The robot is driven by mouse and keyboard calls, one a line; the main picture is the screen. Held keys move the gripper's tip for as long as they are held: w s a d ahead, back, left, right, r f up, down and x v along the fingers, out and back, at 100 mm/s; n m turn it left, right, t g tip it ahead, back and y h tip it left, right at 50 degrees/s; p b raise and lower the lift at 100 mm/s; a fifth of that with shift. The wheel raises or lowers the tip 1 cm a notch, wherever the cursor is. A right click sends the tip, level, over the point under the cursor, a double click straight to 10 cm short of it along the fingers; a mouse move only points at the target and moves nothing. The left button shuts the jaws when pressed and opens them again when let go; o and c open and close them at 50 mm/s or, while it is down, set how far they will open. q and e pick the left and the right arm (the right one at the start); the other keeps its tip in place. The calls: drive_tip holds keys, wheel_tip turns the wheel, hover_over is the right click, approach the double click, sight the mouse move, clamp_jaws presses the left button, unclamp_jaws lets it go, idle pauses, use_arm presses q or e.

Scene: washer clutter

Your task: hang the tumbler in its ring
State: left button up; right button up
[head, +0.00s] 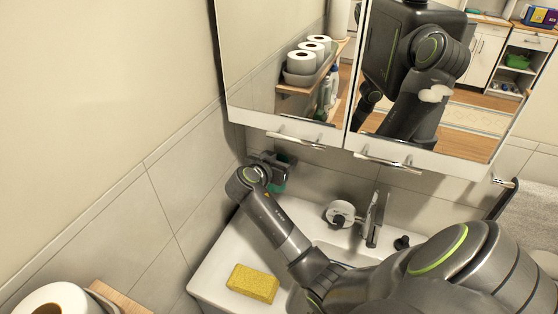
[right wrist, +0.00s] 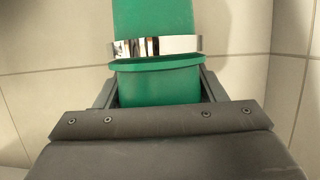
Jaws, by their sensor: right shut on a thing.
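The green tumbler (right wrist: 158,85) is between the fingers of my right gripper (right wrist: 160,92), which is shut on it. A shiny metal ring (right wrist: 180,45) passes across the front of the tumbler, close against its flared band, and green shows on both sides of it. The ring appears to be around the tumbler; its back is hidden. In the head view the right gripper (head: 270,160) is by the tiled wall beyond the sink's left end, with a bit of the green tumbler (head: 286,180) showing beside it. My left gripper is not in view.
A mirror cabinet (head: 285,75) with bar handles hangs just above the gripper. A yellow sponge (head: 252,283) lies on the white sink (head: 220,262). A tap (head: 373,220) and a round wall fitting (head: 340,214) stand to the right. A toilet roll (head: 60,300) is at lower left.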

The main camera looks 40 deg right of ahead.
drive_tip(key=o, duration=1.3)
drive_tip(key=shift+r, duration=0.1)
drive_tip(key=shift+r+p, duration=2.7)
drive_tip(key=shift+r, duration=0.75)
